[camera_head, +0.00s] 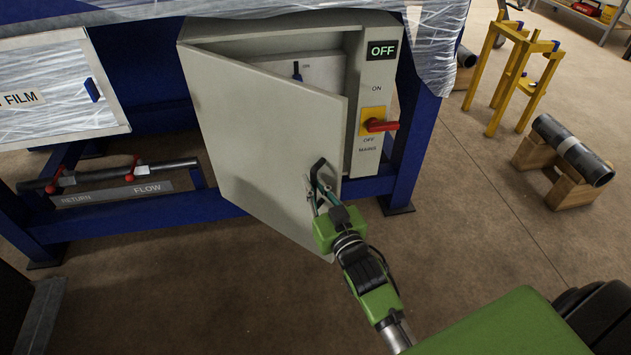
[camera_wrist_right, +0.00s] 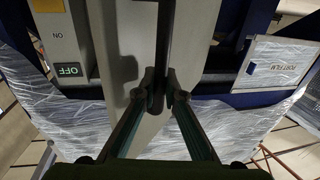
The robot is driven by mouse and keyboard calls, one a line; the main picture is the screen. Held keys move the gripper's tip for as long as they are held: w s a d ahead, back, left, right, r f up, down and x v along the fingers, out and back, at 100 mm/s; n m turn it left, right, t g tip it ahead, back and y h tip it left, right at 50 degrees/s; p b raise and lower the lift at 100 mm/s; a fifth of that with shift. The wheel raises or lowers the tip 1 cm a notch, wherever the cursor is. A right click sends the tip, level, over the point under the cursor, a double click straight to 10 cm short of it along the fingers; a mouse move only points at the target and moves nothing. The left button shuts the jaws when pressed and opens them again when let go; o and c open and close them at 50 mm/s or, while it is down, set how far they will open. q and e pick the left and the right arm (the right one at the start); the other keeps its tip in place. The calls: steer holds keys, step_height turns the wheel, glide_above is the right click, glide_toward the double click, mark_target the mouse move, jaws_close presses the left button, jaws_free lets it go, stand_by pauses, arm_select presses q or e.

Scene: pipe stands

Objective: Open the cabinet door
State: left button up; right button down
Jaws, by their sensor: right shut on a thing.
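The grey cabinet (camera_head: 350,100) hangs on a blue frame, and its door (camera_head: 255,135) stands partly open, swung out from its right side with the hinge side at the left. Part of the inside shows above the door. The black door handle (camera_head: 317,170) sits near the door's free edge. My right gripper (camera_head: 318,190) is shut on the handle. In the right wrist view the gripper's fingers (camera_wrist_right: 163,85) close around the dark handle bar (camera_wrist_right: 163,50), with the door behind it. My left gripper is not in view.
A red mains switch (camera_head: 381,125) on a yellow plate is on the cabinet's right panel, below an OFF display (camera_head: 382,50). A yellow stand (camera_head: 515,75) and a pipe on wooden blocks (camera_head: 570,150) stand right. The floor in front is clear.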

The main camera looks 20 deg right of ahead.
steer(key=c, duration=2.2)
jaws_free()
steer(key=shift+s, duration=0.1)
steer(key=shift+s+f, duration=0.1)
steer(key=shift+s, duration=0.25)
steer(key=s, duration=1.1)
steer(key=shift+a, duration=0.1)
